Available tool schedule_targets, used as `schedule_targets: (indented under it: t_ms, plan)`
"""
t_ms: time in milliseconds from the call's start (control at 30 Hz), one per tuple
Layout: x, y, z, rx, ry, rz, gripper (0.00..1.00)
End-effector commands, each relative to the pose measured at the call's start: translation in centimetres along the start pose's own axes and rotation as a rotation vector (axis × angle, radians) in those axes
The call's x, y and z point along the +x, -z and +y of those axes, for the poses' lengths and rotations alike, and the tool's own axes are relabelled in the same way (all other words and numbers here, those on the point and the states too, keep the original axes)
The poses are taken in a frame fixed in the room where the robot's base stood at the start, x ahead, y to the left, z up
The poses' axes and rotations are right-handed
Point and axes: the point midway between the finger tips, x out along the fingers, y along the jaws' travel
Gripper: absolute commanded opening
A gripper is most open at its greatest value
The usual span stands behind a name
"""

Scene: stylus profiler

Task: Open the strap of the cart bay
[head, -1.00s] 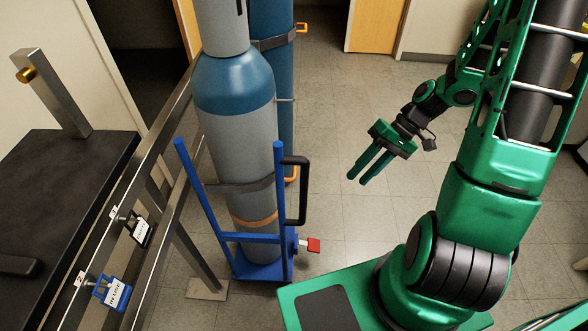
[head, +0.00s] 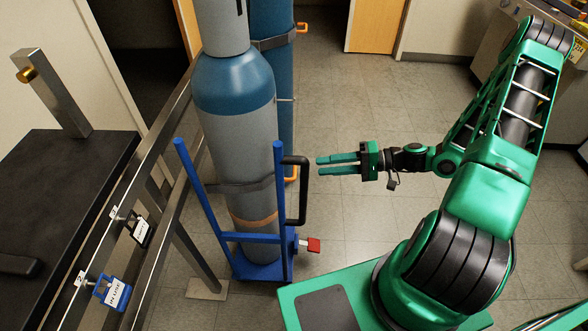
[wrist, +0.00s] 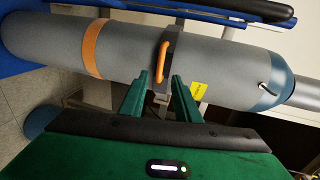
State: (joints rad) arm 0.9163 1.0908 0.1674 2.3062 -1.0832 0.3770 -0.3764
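A grey gas cylinder (head: 240,150) with a blue shoulder stands upright on a blue cart (head: 262,270). A dark strap (head: 235,187) runs around its middle. In the wrist view the strap (wrist: 173,45) crosses the cylinder and carries an orange lever (wrist: 161,62), which lies along it. My gripper (head: 319,166) is open and empty, to the right of the cart's black handle and pointing left toward the cylinder. In the wrist view my fingers (wrist: 158,82) stand below the lever, apart from it.
The cart's black handle (head: 303,190) and red pedal (head: 312,245) jut out on its right. A blue cylinder (head: 272,85) with its own strap and orange lever (head: 301,28) stands behind. A metal rail with tagged locks (head: 112,292) is at left.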

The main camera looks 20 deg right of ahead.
Motion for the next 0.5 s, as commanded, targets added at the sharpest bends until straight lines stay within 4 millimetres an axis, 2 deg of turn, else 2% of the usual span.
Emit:
schedule_targets:
  t_ms: [500]
  plan:
    - [8.2,-0.2,0.0,0.000,-0.001,-0.006,0.29]
